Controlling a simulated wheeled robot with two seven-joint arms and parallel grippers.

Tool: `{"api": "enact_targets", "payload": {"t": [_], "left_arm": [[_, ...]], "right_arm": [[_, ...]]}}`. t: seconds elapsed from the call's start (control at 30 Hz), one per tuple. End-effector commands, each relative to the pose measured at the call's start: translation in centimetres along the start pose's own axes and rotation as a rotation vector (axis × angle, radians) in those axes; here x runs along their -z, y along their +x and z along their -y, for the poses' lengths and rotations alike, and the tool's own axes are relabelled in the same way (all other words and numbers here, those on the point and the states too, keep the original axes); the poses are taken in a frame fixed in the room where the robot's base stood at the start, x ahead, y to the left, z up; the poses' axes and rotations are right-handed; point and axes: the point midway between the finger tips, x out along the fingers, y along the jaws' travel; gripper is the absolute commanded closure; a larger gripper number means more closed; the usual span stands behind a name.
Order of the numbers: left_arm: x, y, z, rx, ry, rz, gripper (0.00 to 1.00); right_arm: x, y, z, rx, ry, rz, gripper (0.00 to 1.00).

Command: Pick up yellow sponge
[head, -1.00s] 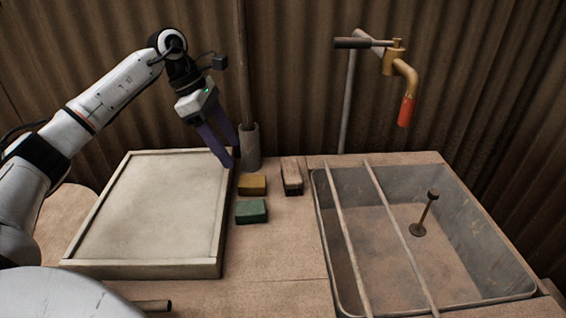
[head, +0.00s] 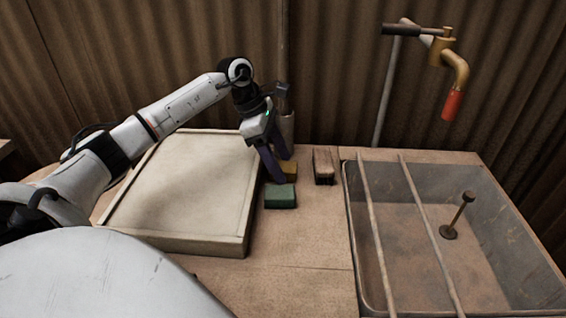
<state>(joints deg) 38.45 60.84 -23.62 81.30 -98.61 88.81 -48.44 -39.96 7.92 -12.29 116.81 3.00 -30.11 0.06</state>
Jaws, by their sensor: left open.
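The yellow sponge (head: 290,169) lies on the wooden counter in the head view, just behind the green sponge, and is partly hidden by my left gripper. My left gripper (head: 282,171) points down at the yellow sponge with its dark purple fingers apart. One finger is in front of the sponge and the other is at its far side. I cannot tell whether the fingers touch it. My right gripper is not in view.
The green sponge (head: 280,196) lies just in front. A brush-like block (head: 323,165) lies to the right. A raised pale tray (head: 178,190) stands at left. A metal basin (head: 355,215) with bars is at right, under a tap (head: 455,68). The front counter is clear.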

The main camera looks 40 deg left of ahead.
Motion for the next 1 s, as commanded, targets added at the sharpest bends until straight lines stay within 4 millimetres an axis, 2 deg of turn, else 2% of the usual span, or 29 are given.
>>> {"api": "enact_targets", "payload": {"t": [0.13, 0.3, 0.4, 0.7, 1.0], "left_arm": [[0.0, -0.1, 0.0, -0.001, 0.0, 0.0, 0.41], [0.0, -0.1, 0.0, 0.0, 0.0, 0.0, 0.69], [0.0, -0.1, 0.0, 0.0, 0.0, 0.0, 0.83], [-0.3, -0.7, -0.1, -0.002, 0.0, 0.001, 0.83], [-2.6, -6.1, -0.1, -0.004, 0.002, 0.003, 0.83]], "right_arm": [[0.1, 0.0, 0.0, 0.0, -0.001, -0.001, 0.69], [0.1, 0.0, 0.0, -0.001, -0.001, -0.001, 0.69], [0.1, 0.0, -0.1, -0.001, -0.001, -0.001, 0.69], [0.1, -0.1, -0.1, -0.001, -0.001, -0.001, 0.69], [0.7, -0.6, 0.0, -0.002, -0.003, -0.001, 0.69]]}}
